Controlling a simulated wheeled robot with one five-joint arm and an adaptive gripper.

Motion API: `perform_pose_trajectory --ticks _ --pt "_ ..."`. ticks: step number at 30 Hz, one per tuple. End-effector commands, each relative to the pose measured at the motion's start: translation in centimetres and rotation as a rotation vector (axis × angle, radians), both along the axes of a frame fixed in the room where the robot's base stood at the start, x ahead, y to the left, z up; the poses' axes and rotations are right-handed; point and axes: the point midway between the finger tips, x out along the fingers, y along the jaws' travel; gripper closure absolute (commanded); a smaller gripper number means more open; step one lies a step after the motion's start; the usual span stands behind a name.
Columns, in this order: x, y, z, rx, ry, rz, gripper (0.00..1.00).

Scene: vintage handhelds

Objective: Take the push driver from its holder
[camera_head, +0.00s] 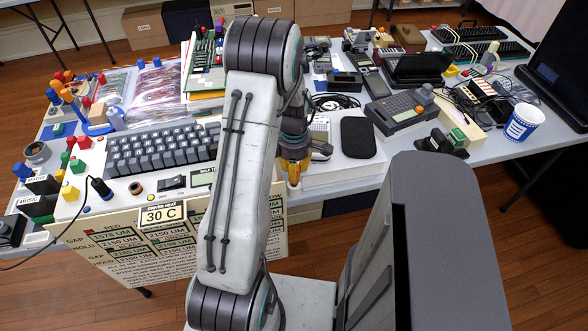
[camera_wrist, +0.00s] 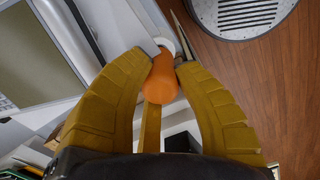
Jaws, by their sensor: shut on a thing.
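My gripper (camera_wrist: 167,57) has its two yellow fingers closed around an orange handle, which I take to be the push driver (camera_wrist: 158,83). The handle's rounded end points toward the wrist camera, and its far end is out of sight at the top. Pale grey and white surfaces lie just behind it; I cannot make out the holder's shape or whether the driver is still in it. In the head view my gripper (camera_head: 295,160) is partly hidden behind my arm, at the table's front edge, right of the keyboard unit (camera_head: 160,150).
The table is crowded. A black pad (camera_head: 358,137), an orange-buttoned grey device (camera_head: 400,110) and a blue-and-white cup (camera_head: 523,122) lie to the right. A "30 C" sign (camera_head: 162,214) and a numbered panel (camera_head: 120,250) front the keyboard unit. Wooden floor (camera_wrist: 250,80) shows beyond the edge.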

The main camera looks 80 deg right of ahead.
Motion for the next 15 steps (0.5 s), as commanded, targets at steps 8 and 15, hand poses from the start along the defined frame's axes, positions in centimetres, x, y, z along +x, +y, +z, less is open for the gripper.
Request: perform_pose_trajectory --ticks 8,15 --pt "0.0 -0.03 0.25 -0.001 0.0 0.0 1.0" --pt "0.0 -0.03 0.62 -0.001 0.0 0.0 1.0"
